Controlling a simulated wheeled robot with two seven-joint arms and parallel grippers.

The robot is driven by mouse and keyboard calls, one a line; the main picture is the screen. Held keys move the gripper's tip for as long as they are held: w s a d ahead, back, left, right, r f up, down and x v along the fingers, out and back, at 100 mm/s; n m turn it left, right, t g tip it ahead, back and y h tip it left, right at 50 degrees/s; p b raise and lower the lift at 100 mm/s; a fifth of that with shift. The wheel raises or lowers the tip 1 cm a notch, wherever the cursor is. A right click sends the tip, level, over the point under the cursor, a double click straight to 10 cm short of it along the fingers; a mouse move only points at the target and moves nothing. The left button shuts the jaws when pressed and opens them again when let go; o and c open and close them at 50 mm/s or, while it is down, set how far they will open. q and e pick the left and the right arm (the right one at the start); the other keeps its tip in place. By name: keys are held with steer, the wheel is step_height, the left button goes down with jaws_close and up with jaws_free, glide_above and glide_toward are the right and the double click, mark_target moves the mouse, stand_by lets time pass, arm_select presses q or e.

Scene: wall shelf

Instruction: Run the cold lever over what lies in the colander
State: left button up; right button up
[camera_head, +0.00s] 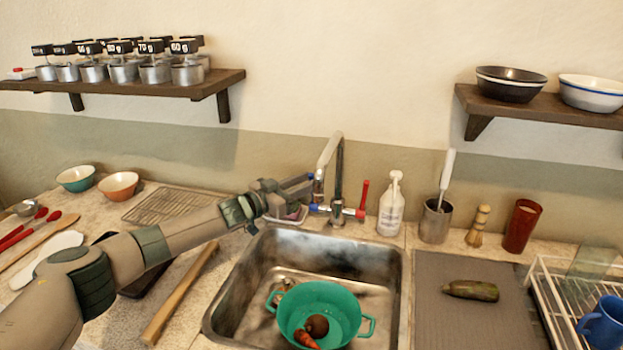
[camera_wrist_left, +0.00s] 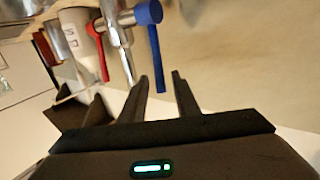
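A faucet (camera_head: 338,180) stands behind the sink, with a blue cold lever (camera_wrist_left: 156,55) on its left and a red lever (camera_head: 363,195) on its right. Both levers appear upright in the head view. My left gripper (camera_wrist_left: 160,92) is open, with the blue lever's free end in the gap between its fingertips. The fingers look apart from the lever. In the head view the gripper partly hides the blue lever. A green colander (camera_head: 350,299) sits in the sink, holding an orange carrot (camera_head: 305,340) and a brown round vegetable (camera_head: 317,326). No water shows from the spout.
The metal sink (camera_head: 385,270) surrounds the colander. A soap bottle (camera_head: 391,205) and a steel cup (camera_head: 435,222) stand right of the faucet. A wire rack (camera_head: 165,204) lies left of the gripper.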

arm_select(q)
steer(key=shift+x, duration=0.95)
arm_select(e)
steer(key=shift+s+d+f, duration=0.15)
steer(key=shift+s+d, duration=0.2)
arm_select(q)
jaws_close()
arm_select(e)
steer(key=shift+a, duration=0.1)
